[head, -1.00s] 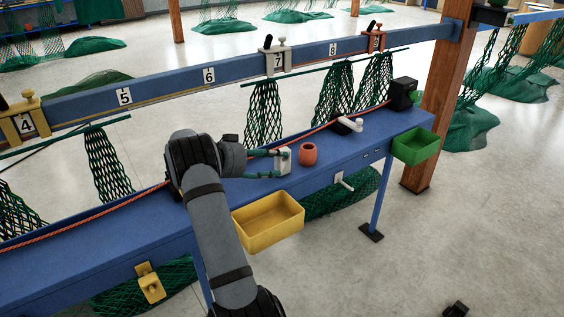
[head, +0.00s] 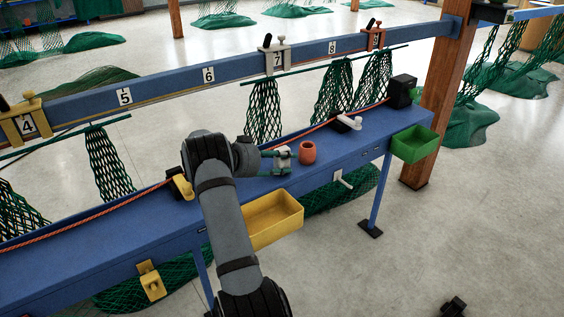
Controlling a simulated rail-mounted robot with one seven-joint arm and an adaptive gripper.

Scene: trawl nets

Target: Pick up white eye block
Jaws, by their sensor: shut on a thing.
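The white eye block (head: 284,152) stands on the blue bench (head: 120,232), just left of an orange-red pot. My gripper (head: 282,161) reaches in from the left, with its green-tipped fingers closed on the block. The fingers cover part of the block. I cannot tell whether its base is still touching the bench.
The orange-red pot (head: 308,152) is close to the right of the block. A yellow bin (head: 290,221) and a green bin (head: 417,150) hang on the bench's front. A white fitting (head: 349,122) and a black box (head: 402,91) are farther right. A yellow piece (head: 182,186) lies left of my arm.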

